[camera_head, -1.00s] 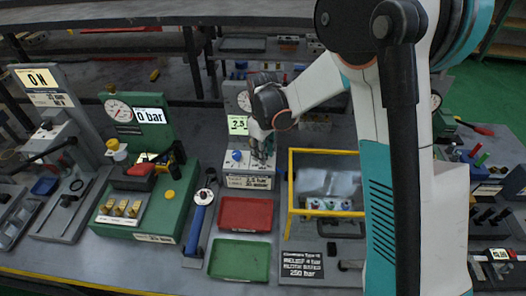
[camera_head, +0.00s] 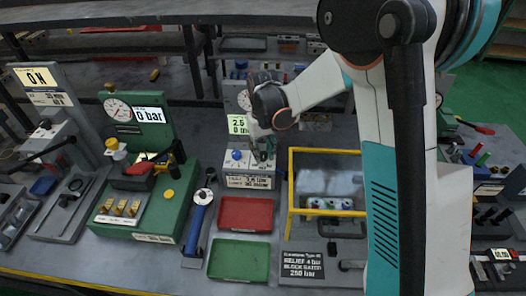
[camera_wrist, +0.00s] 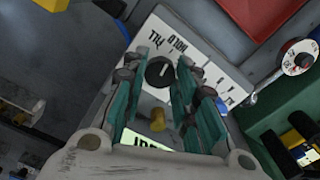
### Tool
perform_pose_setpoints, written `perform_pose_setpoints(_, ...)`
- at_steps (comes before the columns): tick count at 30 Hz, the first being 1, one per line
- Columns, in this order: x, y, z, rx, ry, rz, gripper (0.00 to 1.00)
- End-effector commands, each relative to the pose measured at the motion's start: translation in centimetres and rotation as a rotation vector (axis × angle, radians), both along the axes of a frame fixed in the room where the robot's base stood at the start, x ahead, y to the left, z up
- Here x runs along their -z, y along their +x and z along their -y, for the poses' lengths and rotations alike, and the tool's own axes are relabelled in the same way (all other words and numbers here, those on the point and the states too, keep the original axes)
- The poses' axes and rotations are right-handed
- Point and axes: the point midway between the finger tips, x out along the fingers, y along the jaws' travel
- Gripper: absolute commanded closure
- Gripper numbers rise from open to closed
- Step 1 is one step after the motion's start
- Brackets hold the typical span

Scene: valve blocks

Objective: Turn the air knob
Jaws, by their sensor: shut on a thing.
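The knob station is a small pale block (camera_head: 249,183) with a gauge (camera_head: 244,101) and a lit yellow-green readout (camera_head: 237,125) behind it. A blue knob (camera_head: 237,156) sits on its left side. In the wrist view, a round black knob (camera_wrist: 160,72) stands on a white panel (camera_wrist: 184,62) lettered HOLD and FILL. My gripper (camera_wrist: 158,78) has its two green fingers on either side of this black knob and is shut on it. In the head view, my gripper (camera_head: 262,153) reaches down onto the block's right side and hides the knob there.
A red tray (camera_head: 245,228) and a green tray (camera_head: 239,277) lie in front of the block. A blue-handled tool (camera_head: 199,225) lies left of them. A yellow-framed clear box (camera_head: 289,205) stands close on the right. A green gauge station (camera_head: 145,210) stands at left.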

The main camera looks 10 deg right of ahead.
Motion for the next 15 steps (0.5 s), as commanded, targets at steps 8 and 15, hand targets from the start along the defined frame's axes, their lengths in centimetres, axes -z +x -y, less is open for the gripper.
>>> perform_pose_setpoints(8, 0.01, 0.02, 0.0, 0.137, 0.0, 0.001, 0.97)
perform_pose_setpoints(15, 0.0, 0.01, -0.01, 0.186, 0.0, 0.001, 0.97)
